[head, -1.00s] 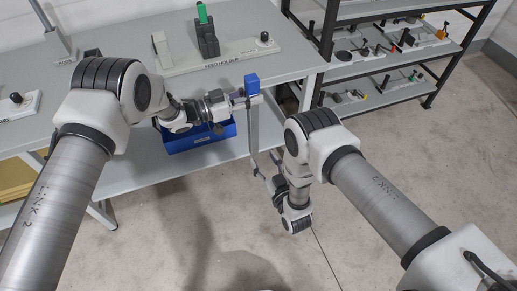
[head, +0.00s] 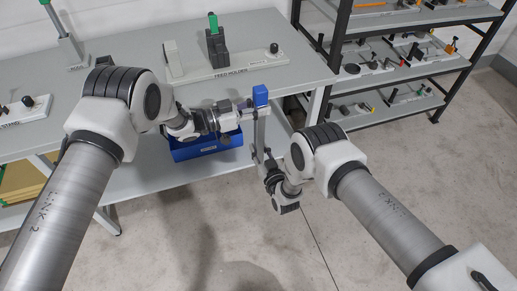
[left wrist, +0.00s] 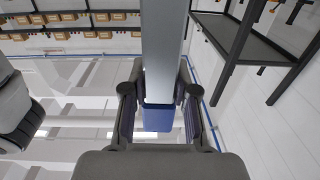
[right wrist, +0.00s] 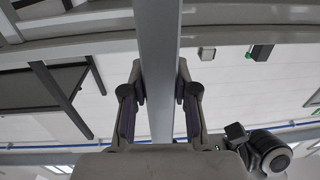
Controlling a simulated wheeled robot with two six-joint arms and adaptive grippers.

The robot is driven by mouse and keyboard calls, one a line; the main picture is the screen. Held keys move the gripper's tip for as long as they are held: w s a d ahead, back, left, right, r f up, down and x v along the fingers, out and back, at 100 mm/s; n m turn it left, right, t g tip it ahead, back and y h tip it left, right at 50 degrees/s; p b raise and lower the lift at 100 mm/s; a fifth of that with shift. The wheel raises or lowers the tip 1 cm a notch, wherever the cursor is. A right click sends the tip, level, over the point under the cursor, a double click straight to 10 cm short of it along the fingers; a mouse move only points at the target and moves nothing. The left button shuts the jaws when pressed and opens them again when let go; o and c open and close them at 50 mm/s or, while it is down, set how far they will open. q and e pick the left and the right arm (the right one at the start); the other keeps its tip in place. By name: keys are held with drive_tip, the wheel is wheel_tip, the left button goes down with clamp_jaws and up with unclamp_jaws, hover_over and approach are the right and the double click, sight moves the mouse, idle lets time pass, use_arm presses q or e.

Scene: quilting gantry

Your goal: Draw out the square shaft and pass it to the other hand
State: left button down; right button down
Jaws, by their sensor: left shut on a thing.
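The square shaft (head: 261,134) is a long grey bar with a blue block (head: 261,95) at its upper end. It hangs nearly upright beyond the table's front edge. My left gripper (head: 246,111) is shut on the shaft just below the blue block. In the left wrist view the shaft (left wrist: 162,45) runs between the fingers, with the blue block (left wrist: 158,117) behind them. My right gripper (head: 264,162) is at the shaft's lower part. In the right wrist view its fingers stand on both sides of the shaft (right wrist: 158,60); whether they press on it is unclear.
A blue bin (head: 196,148) sits below the tabletop, under my left wrist. The feed holder (head: 225,69), with a green-topped dark block (head: 214,42), stands on the table (head: 295,62). Shelves (head: 400,75) with parts stand at the back right. The floor in front is open.

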use_arm(q)
drive_tip(key=c, duration=0.8)
unclamp_jaws()
drive_tip(key=v, duration=1.2)
drive_tip(key=w+a+f+n+t+y, duration=0.1)
drive_tip(key=a+f+n+t+y, duration=0.4)
drive_tip(key=f, duration=0.3)
drive_tip(key=s+a+f+n+g+y, duration=0.2)
drive_tip(key=s+a+f+n+y, duration=0.4)
drive_tip(key=s+f, duration=0.35)
drive_tip(key=s+a+f+n+g+y, duration=0.1)
drive_tip(key=s+a+g+y, duration=0.1)
drive_tip(key=s, duration=0.7)
drive_tip(key=s+a+f+n+g+y, duration=0.1)
drive_tip(key=s+a+g+y, duration=0.1)
drive_tip(key=s, duration=0.8)
drive_tip(key=s+a+f+n+g+y, duration=0.1)
drive_tip(key=s+a+g, duration=0.3)
drive_tip(key=s, duration=0.5)
drive_tip(key=shift+s+a+f+n+y, duration=0.15)
drive_tip(key=shift+s+f+n+y, duration=0.2)
drive_tip(key=shift+n+y, duration=0.3)
